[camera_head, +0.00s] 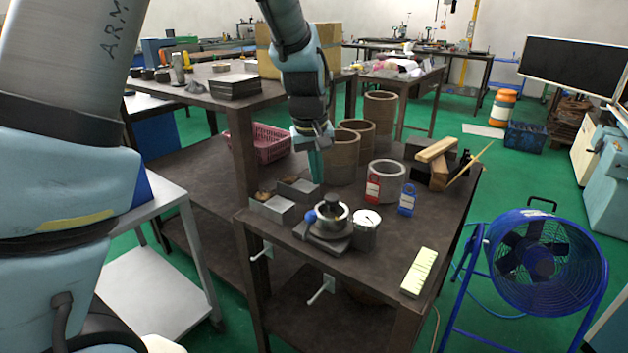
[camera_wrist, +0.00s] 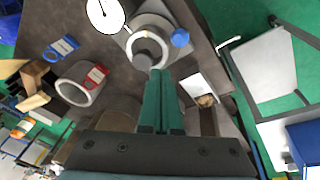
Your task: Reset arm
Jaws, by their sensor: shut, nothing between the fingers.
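My gripper (camera_head: 316,166) hangs from my arm above the dark bench, behind the indexing chuck. Its green fingers are shut together and empty; in the wrist view the gripper (camera_wrist: 162,76) points toward the chuck. The indexing chuck (camera_head: 331,216) is a round metal piece with a blue knob (camera_head: 311,216) on a grey base plate near the bench's front. In the wrist view the chuck (camera_wrist: 150,40) lies just beyond the fingertips, which overlap its rim in the picture; I cannot tell the height gap.
A round white-faced metal part (camera_head: 365,230) stands right of the chuck. Red (camera_head: 373,188) and blue (camera_head: 407,200) tags stand by a pale ring (camera_head: 386,174). Brown cylinders (camera_head: 380,115), metal blocks (camera_head: 270,208) and wooden pieces (camera_head: 436,150) crowd around. The bench's front right is mostly clear.

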